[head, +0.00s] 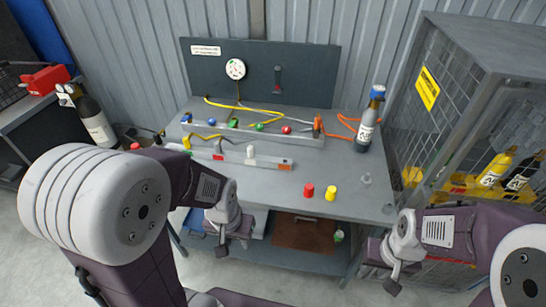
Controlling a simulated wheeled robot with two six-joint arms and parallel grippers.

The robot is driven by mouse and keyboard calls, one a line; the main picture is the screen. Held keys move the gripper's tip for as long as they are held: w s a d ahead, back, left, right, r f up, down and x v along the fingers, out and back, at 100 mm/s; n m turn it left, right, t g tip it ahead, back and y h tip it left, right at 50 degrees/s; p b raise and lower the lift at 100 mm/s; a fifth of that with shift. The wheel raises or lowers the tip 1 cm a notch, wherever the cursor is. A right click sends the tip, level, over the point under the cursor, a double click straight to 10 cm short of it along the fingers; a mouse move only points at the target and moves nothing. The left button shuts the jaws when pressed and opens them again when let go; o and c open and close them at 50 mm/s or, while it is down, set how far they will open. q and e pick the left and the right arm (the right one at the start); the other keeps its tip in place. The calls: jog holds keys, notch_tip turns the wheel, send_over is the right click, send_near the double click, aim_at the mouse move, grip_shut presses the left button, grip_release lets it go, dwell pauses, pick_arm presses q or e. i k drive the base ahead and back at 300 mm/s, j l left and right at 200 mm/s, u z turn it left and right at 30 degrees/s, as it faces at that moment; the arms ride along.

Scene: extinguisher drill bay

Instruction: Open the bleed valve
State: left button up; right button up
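A grey manifold rail (300,138) on the bench carries several coloured knobs: a blue knob (212,122), green knobs (259,127), and a red knob (286,130). A lower rail (262,164) in front has grey and white fittings (250,151). No label readable here tells which one is the bleed valve. A round gauge (235,69) and a small lever fitting (277,80) are on the backboard. My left gripper (232,247) is in front of the bench's near edge, apart from the valves. My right gripper (392,287) is low at the bench's right front corner. Their finger gaps are unclear.
A red cap (308,190) and a yellow cap (330,193) stand on the bench front. A wire cage (448,110) rises on the right. Another cylinder (95,121) is at left. The bench's front middle is mostly clear.

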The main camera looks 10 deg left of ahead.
aim_at(286, 130)
jog(key=i+j+u, duration=0.15)
jog(key=j, duration=0.3)
jog(key=i+j+u, duration=0.2)
jog(key=j, duration=0.25)
jog(key=i+j+u, duration=0.15)
jog(key=i+j, duration=0.2)
jog(key=i+j+u, duration=0.15)
jog(key=j, duration=0.3)
jog(key=i, duration=0.1)
